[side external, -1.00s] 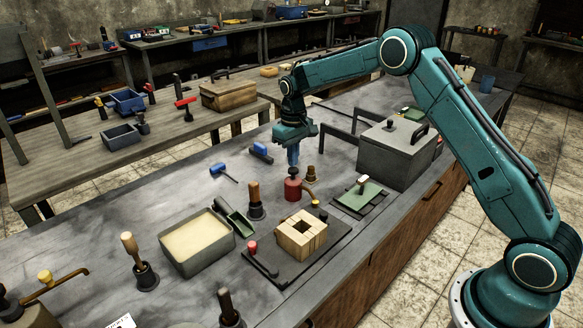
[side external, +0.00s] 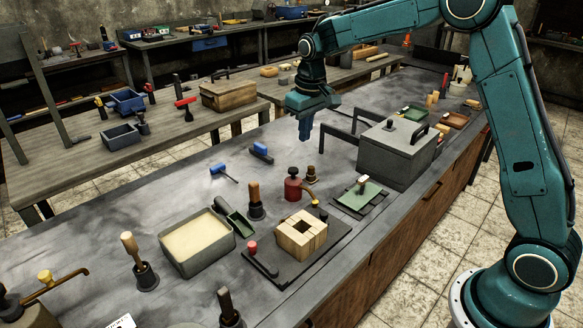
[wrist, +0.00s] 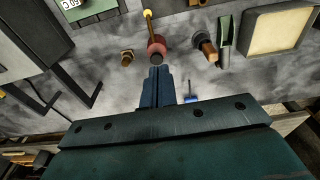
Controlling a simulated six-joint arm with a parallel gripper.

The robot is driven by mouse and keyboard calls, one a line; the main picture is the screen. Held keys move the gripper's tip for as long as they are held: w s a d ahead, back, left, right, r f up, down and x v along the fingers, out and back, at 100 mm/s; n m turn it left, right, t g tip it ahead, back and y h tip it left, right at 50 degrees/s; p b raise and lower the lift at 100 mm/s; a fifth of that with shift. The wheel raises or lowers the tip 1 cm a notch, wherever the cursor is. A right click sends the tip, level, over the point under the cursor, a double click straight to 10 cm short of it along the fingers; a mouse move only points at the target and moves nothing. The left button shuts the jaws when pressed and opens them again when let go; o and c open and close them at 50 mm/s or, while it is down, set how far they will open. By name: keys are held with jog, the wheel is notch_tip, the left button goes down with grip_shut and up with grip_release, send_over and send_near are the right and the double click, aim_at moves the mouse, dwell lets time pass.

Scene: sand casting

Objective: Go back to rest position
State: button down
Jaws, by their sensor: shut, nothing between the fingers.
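My gripper (side external: 305,132) is shut and empty. It hangs in the air above the grey workbench (side external: 120,215), higher than the red canister with a dark knob (side external: 293,188) and behind it in the side view. In the wrist view my shut gripper (wrist: 157,75) points down, with its fingers pressed together. The red canister (wrist: 156,46) shows just past the fingertips, apart from them.
A wooden block mould (side external: 301,236) sits on a dark plate in front. A sand tray (side external: 197,243) is at left. A grey lidded box (side external: 393,152) with black handle bars stands right of my gripper. Blue-handled tools (side external: 260,153) lie behind the canister.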

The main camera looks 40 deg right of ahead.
jog(key=s+a+r+t, duration=0.1)
jog(key=s+r, duration=0.4)
jog(key=s, duration=0.3)
jog(key=s+a+r+t, duration=0.1)
jog(key=s+a+r, duration=0.1)
jog(key=s+r, duration=0.5)
jog(key=s+f+t, duration=0.1)
jog(key=s, duration=0.8)
jog(key=s+a+f+t, duration=0.1)
jog(key=s+f, duration=0.1)
jog(key=s, duration=0.7)
jog(key=shift+s+a, duration=0.25)
